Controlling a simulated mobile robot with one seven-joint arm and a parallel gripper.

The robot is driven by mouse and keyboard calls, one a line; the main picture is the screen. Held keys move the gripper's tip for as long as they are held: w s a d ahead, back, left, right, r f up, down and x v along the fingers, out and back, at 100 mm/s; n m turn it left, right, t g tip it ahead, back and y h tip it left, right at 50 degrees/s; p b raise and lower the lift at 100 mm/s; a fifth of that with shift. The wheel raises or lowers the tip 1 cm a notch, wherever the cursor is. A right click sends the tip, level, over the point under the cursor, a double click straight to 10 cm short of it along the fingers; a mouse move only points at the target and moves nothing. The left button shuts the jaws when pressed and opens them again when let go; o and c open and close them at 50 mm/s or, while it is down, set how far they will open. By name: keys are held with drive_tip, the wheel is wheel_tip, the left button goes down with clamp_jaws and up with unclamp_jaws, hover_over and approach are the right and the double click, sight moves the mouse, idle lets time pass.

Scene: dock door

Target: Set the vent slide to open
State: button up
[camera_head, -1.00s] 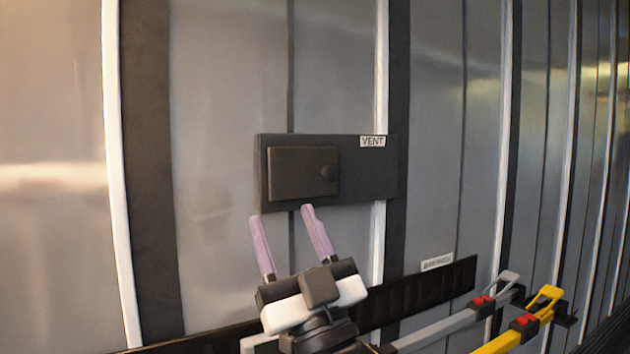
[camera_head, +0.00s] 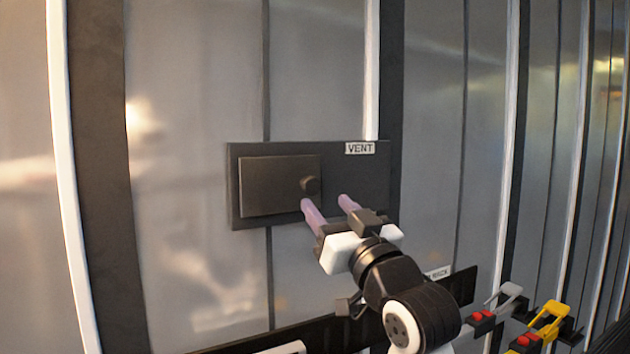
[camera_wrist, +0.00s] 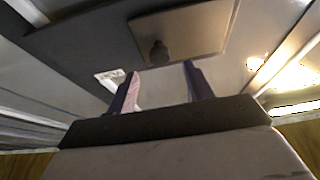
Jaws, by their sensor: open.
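The vent slide is a dark rectangular plate (camera_head: 265,187) with a round knob (camera_head: 310,185) near its right edge. It sits at the left part of a wider dark backing panel (camera_head: 360,178) under a VENT label (camera_head: 360,148). In the wrist view the plate (camera_wrist: 198,25) and knob (camera_wrist: 158,50) show ahead of the fingers. My gripper (camera_head: 326,202) is open, with two purple fingers just below and to the right of the knob. Nothing is between the fingers. In the wrist view my gripper (camera_wrist: 158,85) points towards the knob; whether a finger touches the panel I cannot tell.
A dark rail (camera_head: 300,335) runs along the wall below, partly hidden by my arm. The wall around the panel is ribbed and otherwise clear.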

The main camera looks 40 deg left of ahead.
sight(313, 188)
drive_tip(key=p+x, duration=0.1)
drive_tip(key=x, duration=0.5)
drive_tip(key=shift+d+p, duration=0.1)
drive_tip(key=shift+p, duration=0.2)
drive_tip(key=shift+c, duration=0.4)
clamp_jaws()
